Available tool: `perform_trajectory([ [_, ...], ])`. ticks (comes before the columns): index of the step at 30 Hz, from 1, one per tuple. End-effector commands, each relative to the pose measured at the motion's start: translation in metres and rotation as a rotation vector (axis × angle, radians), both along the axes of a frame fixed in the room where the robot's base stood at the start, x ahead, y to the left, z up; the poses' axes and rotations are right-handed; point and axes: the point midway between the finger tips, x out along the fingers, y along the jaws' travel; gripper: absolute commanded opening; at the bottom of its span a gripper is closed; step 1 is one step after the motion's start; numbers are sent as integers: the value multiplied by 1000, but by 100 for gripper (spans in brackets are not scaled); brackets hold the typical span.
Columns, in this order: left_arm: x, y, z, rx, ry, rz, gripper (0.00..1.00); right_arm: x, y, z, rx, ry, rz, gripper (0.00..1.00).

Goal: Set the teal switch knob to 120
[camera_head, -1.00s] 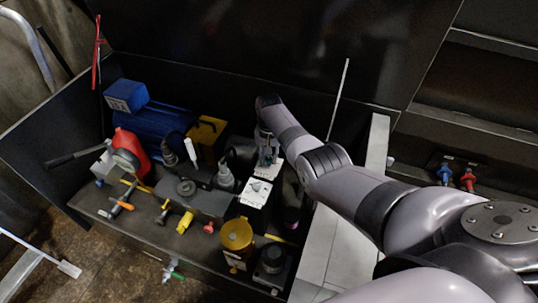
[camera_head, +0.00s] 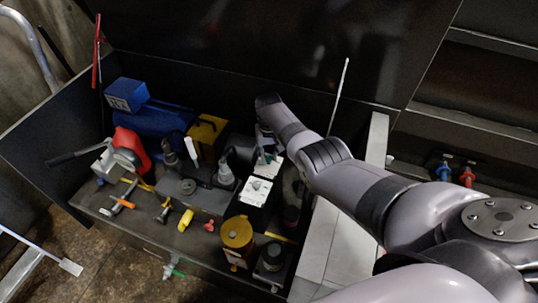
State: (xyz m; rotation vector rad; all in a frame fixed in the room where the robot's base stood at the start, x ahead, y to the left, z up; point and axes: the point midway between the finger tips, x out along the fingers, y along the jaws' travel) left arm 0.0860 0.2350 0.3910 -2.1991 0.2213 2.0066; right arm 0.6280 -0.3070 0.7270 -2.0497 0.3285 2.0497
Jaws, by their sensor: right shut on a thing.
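My right arm comes in from the right, and my right gripper (camera_head: 268,154) points down at the back of the cluster of parts, beside a white switch plate (camera_head: 257,190) on a dark box. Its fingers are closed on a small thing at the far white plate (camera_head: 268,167). The teal switch knob is mostly hidden by the fingers, and its colour and scale cannot be read here. My left gripper is not in view.
A blue motor (camera_head: 155,127), a red-handled part (camera_head: 130,145) and a yellow cylinder (camera_head: 236,233) crowd the dark bench. A thin upright rod (camera_head: 338,95) stands close behind my right arm. Blue and red valves (camera_head: 444,172) are at the right.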

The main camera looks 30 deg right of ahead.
Motion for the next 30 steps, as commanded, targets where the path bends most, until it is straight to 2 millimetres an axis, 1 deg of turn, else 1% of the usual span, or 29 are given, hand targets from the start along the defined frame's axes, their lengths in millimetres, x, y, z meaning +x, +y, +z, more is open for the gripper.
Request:
perform_trajectory([
  [7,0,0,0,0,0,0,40,1,0,1,1,-3,-1,0],
  [8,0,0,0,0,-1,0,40,1,0,1,1,-3,-1,23],
  [17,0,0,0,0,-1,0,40,0,0,0,1,-1,-1,43],
  [26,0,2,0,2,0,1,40,0,0,1,0,0,-1,43],
  [30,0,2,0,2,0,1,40,1,0,7,0,-2,-1,43],
])
